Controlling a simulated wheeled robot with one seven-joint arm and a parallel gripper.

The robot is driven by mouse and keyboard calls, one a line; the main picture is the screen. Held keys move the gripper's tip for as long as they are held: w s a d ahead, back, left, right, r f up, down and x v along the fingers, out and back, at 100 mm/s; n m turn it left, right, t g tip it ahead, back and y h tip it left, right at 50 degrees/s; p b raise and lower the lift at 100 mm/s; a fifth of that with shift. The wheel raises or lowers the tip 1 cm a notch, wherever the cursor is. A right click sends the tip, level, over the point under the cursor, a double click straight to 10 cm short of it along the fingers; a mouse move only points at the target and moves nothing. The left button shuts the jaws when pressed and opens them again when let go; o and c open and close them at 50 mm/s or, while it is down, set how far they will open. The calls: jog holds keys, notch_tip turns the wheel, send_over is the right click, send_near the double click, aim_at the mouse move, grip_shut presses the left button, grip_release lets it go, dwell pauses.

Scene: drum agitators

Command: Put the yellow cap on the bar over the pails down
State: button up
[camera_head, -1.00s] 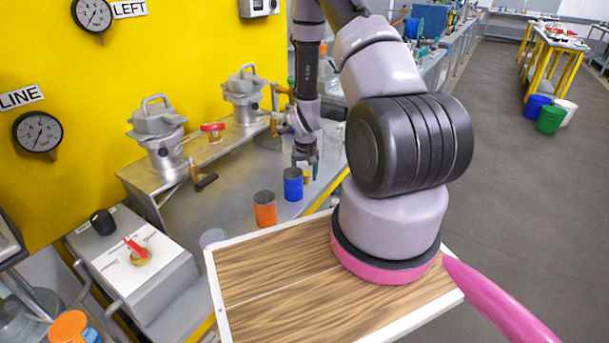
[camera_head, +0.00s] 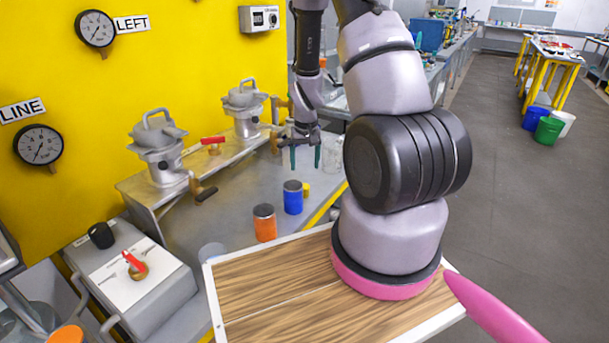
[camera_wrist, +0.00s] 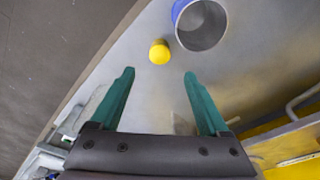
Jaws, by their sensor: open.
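The small yellow cap (camera_head: 306,189) stands on the grey bench top (camera_head: 235,200), close to the right of a blue cylinder (camera_head: 293,200) in the head view. In the wrist view the cap (camera_wrist: 159,51) lies beyond the fingertips, between their lines, left of the blue cylinder (camera_wrist: 178,12), whose grey end faces the camera. My gripper (camera_head: 306,157) is above the cap, apart from it. Its two teal fingers are spread with nothing between them; they also show in the wrist view (camera_wrist: 158,75). I cannot make out which bar is meant.
An orange cylinder (camera_head: 264,224) stands left of the blue one. Two metal clamped vessels (camera_head: 158,145) stand on a raised ledge behind. A box with a red switch (camera_head: 134,264) is at left. Blue, green (camera_head: 548,131) and white pails stand on the far floor.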

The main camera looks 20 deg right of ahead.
jog(key=s+a+r+t+y, duration=0.1)
jog(key=s+a+r, duration=0.15)
jog(key=r, duration=1.05)
jog(key=s+a+r+t, duration=0.2)
jog(key=a+r, duration=0.1)
jog(key=r, duration=0.9)
jog(key=s+a+r+m+t+y, duration=0.1)
jog(key=s+a+r, duration=0.3)
jog(key=s+r, duration=1.1)
jog(key=shift+s+t, duration=0.65)
jog(key=shift+t, duration=0.05)
jog(key=c, duration=0.4)
jog(key=shift+a+y, duration=0.15)
jog(key=shift+y, duration=0.15)
jog(key=shift+c, duration=0.3)
